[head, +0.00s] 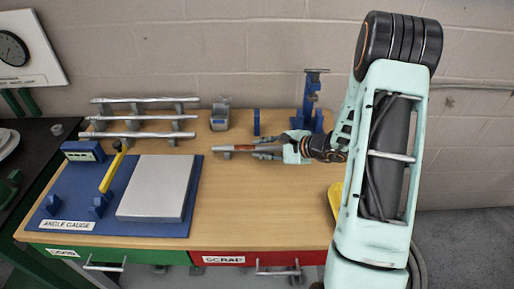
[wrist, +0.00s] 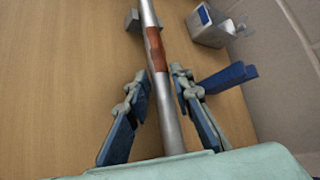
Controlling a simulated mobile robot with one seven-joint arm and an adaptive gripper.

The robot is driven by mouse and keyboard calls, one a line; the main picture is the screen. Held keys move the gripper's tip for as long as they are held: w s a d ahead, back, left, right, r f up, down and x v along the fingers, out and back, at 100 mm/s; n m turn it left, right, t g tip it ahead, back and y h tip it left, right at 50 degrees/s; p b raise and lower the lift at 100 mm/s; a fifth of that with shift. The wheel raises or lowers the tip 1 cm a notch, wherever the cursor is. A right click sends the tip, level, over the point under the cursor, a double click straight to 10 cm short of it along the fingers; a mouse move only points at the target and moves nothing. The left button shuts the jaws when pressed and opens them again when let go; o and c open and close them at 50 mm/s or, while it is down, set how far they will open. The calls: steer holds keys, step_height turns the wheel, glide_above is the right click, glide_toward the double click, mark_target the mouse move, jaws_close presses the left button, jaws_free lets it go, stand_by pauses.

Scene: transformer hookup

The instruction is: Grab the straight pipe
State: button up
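A straight grey pipe (head: 237,148) with a reddish-brown band lies raised above the wooden bench top, on a small grey support at its left end. In the wrist view the pipe (wrist: 155,50) runs lengthwise between the two fingers of my gripper (wrist: 157,75). The fingers are apart, with a clear gap on the pipe's left side and a much smaller one on its right. In the head view my gripper (head: 278,148) is at the pipe's right end, and the palm and fingers hide that end.
Several silver pipes lie on a rack (head: 180,125) at the back left. A blue angle gauge board (head: 75,200) with a grey plate (head: 158,187) fills the front left. A grey block (head: 220,118), a blue post (head: 256,122) and a blue stand (head: 312,100) stand behind the pipe.

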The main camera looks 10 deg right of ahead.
steer(key=shift+c, duration=0.3)
jaws_close()
steer(key=shift+r, duration=0.25)
